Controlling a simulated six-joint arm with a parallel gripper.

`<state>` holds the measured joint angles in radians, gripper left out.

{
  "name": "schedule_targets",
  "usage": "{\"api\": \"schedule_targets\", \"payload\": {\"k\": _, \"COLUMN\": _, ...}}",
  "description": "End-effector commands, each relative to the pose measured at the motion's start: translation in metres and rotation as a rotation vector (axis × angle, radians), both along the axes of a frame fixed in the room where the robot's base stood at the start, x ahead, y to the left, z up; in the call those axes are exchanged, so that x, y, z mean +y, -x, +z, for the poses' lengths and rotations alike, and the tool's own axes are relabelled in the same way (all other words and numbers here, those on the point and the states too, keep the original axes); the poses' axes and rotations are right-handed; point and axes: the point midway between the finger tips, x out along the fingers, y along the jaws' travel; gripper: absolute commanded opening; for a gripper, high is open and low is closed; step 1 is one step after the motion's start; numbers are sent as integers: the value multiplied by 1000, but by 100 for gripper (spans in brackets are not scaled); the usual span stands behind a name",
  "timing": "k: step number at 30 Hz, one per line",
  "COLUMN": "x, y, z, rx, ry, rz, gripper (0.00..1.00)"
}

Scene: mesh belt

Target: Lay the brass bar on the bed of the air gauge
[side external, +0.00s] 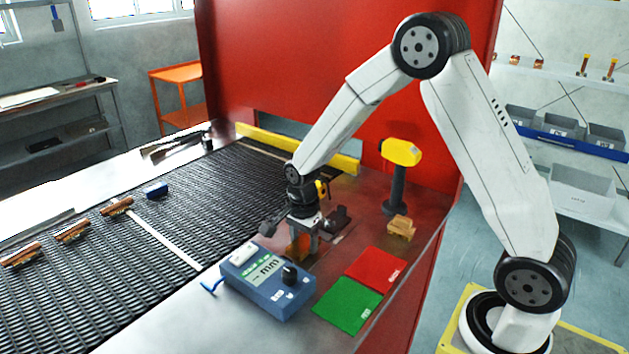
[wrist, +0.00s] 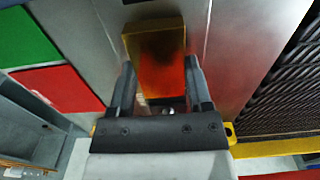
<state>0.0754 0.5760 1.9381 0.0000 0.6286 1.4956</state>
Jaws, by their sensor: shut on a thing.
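The brass bar (wrist: 155,40) stands between the two fingers of my gripper (wrist: 160,72) in the wrist view, and my gripper is shut on it. In the side view my gripper (side external: 303,238) points down over the metal table, with the bar (side external: 299,247) partly hidden behind the fingers. The air gauge (side external: 268,281), a blue box with an mm display and a black knob, stands just in front of my gripper. Whether the bar touches the surface below cannot be told.
A red mat (side external: 375,269) and a green mat (side external: 347,304) lie to the right of the gauge. A brass-coloured block (side external: 400,228) and a yellow-headed post (side external: 398,168) stand behind them. The mesh belt (side external: 110,285) at left carries several copper-coloured pieces.

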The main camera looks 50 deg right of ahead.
Motion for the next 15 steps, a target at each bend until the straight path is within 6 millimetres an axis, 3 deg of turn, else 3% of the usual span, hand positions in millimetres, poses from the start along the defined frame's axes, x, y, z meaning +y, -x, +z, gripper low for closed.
{"api": "schedule_targets", "payload": {"k": 15, "x": 0, "y": -1, "z": -8, "rx": -2, "ry": 0, "rz": 0, "gripper": 0}}
